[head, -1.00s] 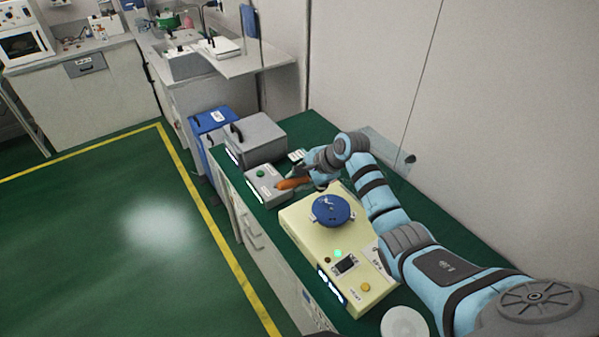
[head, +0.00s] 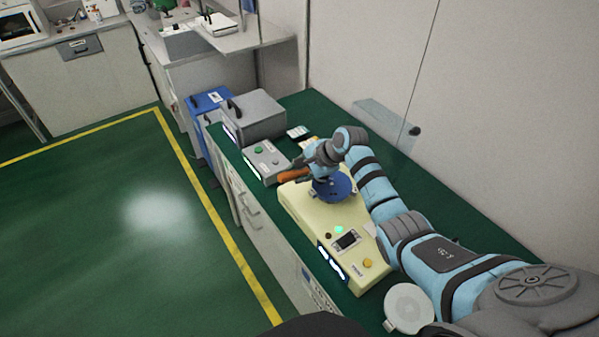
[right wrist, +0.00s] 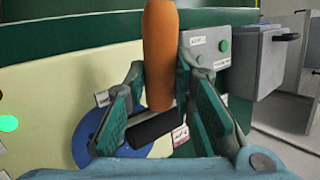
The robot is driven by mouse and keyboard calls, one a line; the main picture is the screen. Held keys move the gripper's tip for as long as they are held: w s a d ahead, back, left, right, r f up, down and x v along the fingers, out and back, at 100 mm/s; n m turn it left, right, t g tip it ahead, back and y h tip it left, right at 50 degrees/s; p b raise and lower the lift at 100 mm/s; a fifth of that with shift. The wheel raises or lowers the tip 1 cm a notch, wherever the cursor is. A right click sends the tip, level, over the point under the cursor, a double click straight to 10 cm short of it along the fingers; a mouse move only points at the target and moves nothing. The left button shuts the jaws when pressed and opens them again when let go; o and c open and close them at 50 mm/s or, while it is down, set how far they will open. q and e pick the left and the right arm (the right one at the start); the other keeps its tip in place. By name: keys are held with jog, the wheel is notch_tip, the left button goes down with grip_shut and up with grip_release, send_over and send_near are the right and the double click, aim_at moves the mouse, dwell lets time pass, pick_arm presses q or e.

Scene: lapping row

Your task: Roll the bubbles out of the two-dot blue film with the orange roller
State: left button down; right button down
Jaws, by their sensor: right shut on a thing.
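My right gripper (head: 312,168) is shut on the orange roller (head: 293,174). In the right wrist view the orange handle (right wrist: 160,50) stands between the fingers, with a dark cylinder (right wrist: 155,126) at its lower end. The round blue disc (head: 340,188) on the cream machine is partly hidden behind the gripper. It also shows at the lower left of the right wrist view (right wrist: 90,137). The dark cylinder overlaps the disc's edge there; I cannot tell whether they touch. No dots or bubbles can be made out. My left gripper is not in view.
The cream machine (head: 310,216) stands on the green bench, with a display and buttons at its near end. A grey control box (head: 265,160) and a larger grey box (head: 255,118) stand beyond it. A pale round disc (head: 408,306) lies nearer. A wall runs along the right.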

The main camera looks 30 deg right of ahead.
jog(key=shift+f, duration=0.5)
dwell(0.6)
jog(key=shift+w+d, duration=0.15)
jog(key=shift+d, duration=0.85)
jog(key=shift+w+d+b, duration=0.2)
jog(key=shift+d+b, duration=0.45)
jog(key=shift+d, duration=0.6)
jog(key=shift+w+d+b, duration=0.15)
jog(key=shift+d+b, duration=0.5)
jog(key=shift+d, duration=0.6)
jog(key=shift+a+p, duration=0.1)
jog(key=shift+p, duration=0.2)
jog(key=shift+s+a+r+p, duration=0.15)
jog(key=shift+a+p, duration=0.35)
jog(key=shift+p, duration=0.2)
jog(key=shift+a+p, duration=0.35)
